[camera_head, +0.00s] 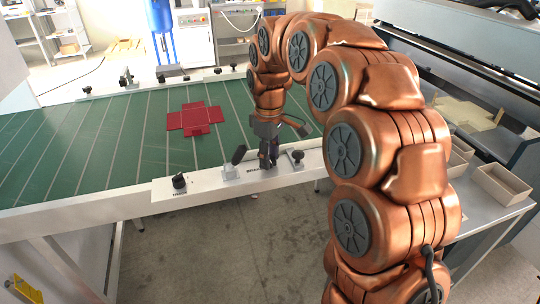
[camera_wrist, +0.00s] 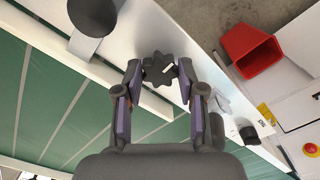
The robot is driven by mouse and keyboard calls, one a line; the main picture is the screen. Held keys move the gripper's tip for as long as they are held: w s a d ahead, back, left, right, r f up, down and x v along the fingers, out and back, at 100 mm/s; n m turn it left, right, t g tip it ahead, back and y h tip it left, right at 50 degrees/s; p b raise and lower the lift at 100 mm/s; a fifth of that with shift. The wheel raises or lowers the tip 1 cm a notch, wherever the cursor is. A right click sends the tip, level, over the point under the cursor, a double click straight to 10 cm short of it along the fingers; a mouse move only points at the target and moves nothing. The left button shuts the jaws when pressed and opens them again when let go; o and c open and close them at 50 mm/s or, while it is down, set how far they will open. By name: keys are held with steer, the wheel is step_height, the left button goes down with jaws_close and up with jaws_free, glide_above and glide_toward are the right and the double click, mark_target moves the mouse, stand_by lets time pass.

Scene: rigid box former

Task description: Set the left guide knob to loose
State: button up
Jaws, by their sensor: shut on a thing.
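My gripper (camera_head: 267,161) is lowered onto the pale front rail of the green conveyor. In the wrist view my gripper (camera_wrist: 160,69) has its two fingers on opposite sides of a dark star-shaped guide knob (camera_wrist: 156,72) and is shut on it. A short white mark shows on the knob's face. In the head view my fingers hide this knob. A small label lies on the rail beside it, too small to read. I cannot tell from the mark whether the knob is set to loose.
A dark lever handle (camera_head: 238,154) stands left of my gripper and a bracket with a dark knob (camera_head: 297,156) stands right. Another black knob (camera_head: 179,182) sits further left. A red flat blank (camera_head: 195,118) lies on the green conveyor (camera_head: 110,150). A red bin (camera_wrist: 250,50) stands beyond the rail.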

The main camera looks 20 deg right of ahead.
stand_by(0.4)
steer(key=o, duration=1.1)
steer(key=shift+o, duration=0.2)
steer(key=shift+r, duration=0.1)
step_height(320, 180, up, 12)
steer(key=s+f+m+g+p, duration=0.1)
steer(key=s+f+m+p, duration=0.2)
steer(key=s, duration=1.4)
steer(key=s+f+m+p, duration=0.3)
steer(key=s+f+m, duration=0.2)
steer(key=s, duration=1.3)
step_height(320, 180, down, 2)
steer(key=shift+s+d+m+g, duration=0.15)
steer(key=shift+s+m+g, duration=0.1)
steer(key=shift+m+g, duration=0.15)
